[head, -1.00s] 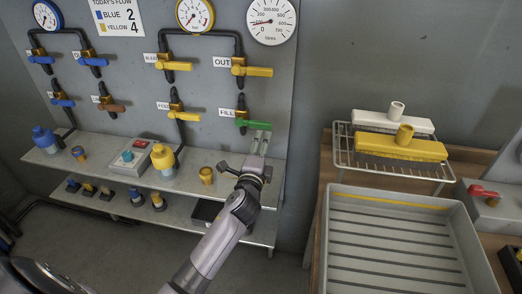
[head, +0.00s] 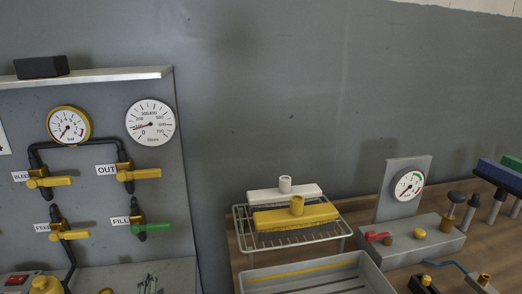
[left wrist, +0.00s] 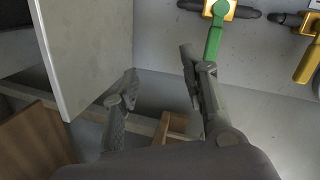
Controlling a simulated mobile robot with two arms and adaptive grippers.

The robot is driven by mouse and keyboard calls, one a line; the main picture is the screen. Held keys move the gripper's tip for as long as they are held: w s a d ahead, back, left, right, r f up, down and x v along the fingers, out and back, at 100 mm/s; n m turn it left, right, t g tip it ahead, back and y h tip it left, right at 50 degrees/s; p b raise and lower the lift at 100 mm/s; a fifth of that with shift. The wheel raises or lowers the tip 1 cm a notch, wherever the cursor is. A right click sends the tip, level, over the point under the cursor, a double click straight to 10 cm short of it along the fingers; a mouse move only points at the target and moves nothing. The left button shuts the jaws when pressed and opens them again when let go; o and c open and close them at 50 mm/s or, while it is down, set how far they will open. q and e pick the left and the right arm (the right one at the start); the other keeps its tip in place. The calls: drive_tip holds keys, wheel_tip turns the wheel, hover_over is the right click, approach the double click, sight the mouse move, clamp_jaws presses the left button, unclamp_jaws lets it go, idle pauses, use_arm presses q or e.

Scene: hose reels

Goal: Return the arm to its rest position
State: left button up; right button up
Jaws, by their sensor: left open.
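My left gripper (head: 148,285) shows only by its fingertips at the bottom edge of the head view, below the valve panel. In the left wrist view its two fingers (left wrist: 160,68) are spread apart with nothing between them. The green FILL valve handle (head: 150,227) points right, above the gripper in the head view. In the left wrist view the green handle (left wrist: 214,40) is just beyond the right finger, apparently apart from it. The rest of the left arm is below the head view. My right gripper is in neither view.
Yellow valve handles (head: 57,181) and gauges (head: 150,122) are on the panel. A wire rack (head: 340,237) with white and yellow brushes and a grey tray (head: 367,271) stand on the bench at right. In the left wrist view a pale panel (left wrist: 85,50) stands close left of the fingers.

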use_arm(q)
drive_tip(key=s+d+f+n+g+h, duration=0.2)
drive_tip(key=s+d+f+n+g, duration=0.15)
drive_tip(key=s, duration=0.65)
drive_tip(key=s+d+f+n+g+h, duration=0.2)
drive_tip(key=s+f+g, duration=0.2)
drive_tip(key=s, duration=0.6)
drive_tip(key=s+d+f+n+g+h, duration=0.1)
drive_tip(key=s+d+f+n+g, duration=0.2)
drive_tip(key=s, duration=0.6)
wheel_tip(320, 180, down, 25)
drive_tip(key=s+g, duration=0.1)
drive_tip(key=g, duration=0.1)
drive_tip(key=s+a+f, duration=0.2)
drive_tip(key=s+f, duration=1.4)
drive_tip(key=s, duration=0.1)
drive_tip(key=shift+s+a+f+g, duration=0.25)
drive_tip(key=shift+a+f+g, duration=0.1)
drive_tip(key=shift+a+f, duration=0.05)
drive_tip(key=shift+c, duration=0.8)
drive_tip(key=shift+s, duration=0.15)
